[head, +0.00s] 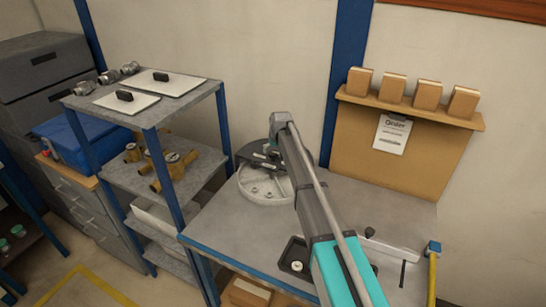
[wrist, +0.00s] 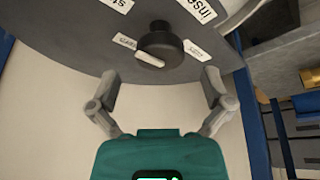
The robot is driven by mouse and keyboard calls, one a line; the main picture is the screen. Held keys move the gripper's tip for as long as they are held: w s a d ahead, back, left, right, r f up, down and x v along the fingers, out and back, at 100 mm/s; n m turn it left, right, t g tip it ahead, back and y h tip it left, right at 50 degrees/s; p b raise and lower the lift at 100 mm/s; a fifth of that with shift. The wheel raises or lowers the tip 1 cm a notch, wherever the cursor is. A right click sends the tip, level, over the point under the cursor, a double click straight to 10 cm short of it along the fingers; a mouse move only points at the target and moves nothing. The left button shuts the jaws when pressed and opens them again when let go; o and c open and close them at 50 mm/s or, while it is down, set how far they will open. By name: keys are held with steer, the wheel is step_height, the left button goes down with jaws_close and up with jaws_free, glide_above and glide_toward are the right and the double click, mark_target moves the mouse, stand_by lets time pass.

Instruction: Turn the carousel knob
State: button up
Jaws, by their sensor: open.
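The carousel is a round light-grey disc (head: 264,190) on the bench in the head view, partly hidden by my arm. In the wrist view its grey plate (wrist: 70,30) fills the top, with white printed labels around a dark round knob (wrist: 162,46). My gripper (wrist: 158,82) is open and empty, one finger to each side below the knob in the picture. The knob lies beyond the fingertips, roughly centred between them. I cannot tell how far apart they are in depth. In the head view the fingers are hard to make out above the carousel.
The grey workbench (head: 225,232) has a small black tray (head: 294,256) near its front edge. A shelf rack (head: 190,98) with metal fittings stands to the left. A brown board (head: 400,145) with small boxes on its ledge stands behind right. The bench's middle right is mostly clear.

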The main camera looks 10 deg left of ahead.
steer(key=shift+b+x, duration=0.8)
steer(key=shift+x, duration=0.35)
steer(key=c, duration=1)
steer(key=shift+a, duration=0.1)
steer(key=shift+c, duration=0.7)
